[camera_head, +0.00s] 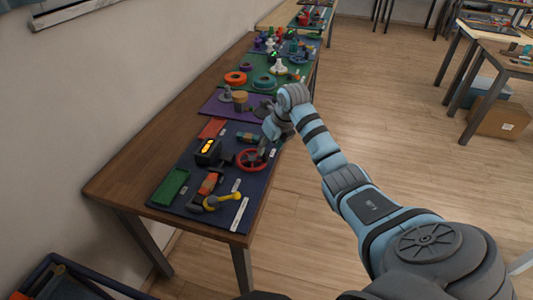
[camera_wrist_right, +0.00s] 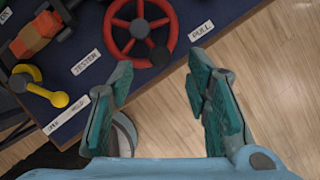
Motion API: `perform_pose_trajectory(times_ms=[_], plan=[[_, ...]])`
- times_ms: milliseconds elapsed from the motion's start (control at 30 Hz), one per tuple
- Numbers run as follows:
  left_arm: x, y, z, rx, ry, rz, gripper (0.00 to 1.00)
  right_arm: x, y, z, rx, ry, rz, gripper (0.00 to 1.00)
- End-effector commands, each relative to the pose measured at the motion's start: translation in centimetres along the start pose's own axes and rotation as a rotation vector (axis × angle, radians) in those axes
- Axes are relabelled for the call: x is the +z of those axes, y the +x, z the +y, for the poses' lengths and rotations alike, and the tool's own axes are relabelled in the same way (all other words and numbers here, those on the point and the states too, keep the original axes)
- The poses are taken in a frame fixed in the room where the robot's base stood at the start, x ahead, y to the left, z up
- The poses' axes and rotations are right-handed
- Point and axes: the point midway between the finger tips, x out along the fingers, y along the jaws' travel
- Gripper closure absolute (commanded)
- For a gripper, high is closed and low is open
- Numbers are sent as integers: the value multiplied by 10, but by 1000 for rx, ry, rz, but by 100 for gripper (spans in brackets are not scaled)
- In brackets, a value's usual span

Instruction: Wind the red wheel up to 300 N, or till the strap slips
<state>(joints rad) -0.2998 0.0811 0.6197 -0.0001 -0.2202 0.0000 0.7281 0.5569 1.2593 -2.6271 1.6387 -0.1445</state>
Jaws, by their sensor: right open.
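The red wheel (camera_head: 252,168) lies near the right edge of the dark blue mat in the head view. In the right wrist view its spoked hub (camera_wrist_right: 139,28) shows at the top, with a dark knob on the rim. My right gripper (camera_wrist_right: 158,75) is open and empty, its teal-padded fingers apart, with the wheel beyond the fingertips. In the head view my right gripper (camera_head: 268,137) is just behind the wheel, partly hidden by its own wrist. A black box with a lit orange display (camera_head: 207,147) stands left of the wheel; its reading is too small to tell. My left gripper is not in view.
A yellow-handled lever (camera_head: 222,201), an orange block (camera_head: 208,184) and a green tray (camera_head: 171,187) share the mat. Labels reading TESTER (camera_wrist_right: 87,62) and PULL (camera_wrist_right: 204,30) lie by the wheel. More items crowd the far table.

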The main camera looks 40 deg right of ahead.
Motion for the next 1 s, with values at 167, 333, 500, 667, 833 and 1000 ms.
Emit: perform_pose_trajectory(times_ms=[167, 333, 500, 667, 833, 1000], plan=[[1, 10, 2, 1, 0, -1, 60, -1, 42, 0, 2, 2, 1, 56], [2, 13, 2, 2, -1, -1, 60, -1, 57, 0, 1, 0, -1, 56], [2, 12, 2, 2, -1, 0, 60, 0, 58, 0, 0, 0, -1, 56], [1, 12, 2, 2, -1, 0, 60, 0, 58, 0, 1, 0, -1, 70], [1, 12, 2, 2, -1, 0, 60, 0, 57, 0, 1, 0, -2, 98], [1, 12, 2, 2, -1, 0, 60, 0, 57, 0, 1, 0, -2, 96]])
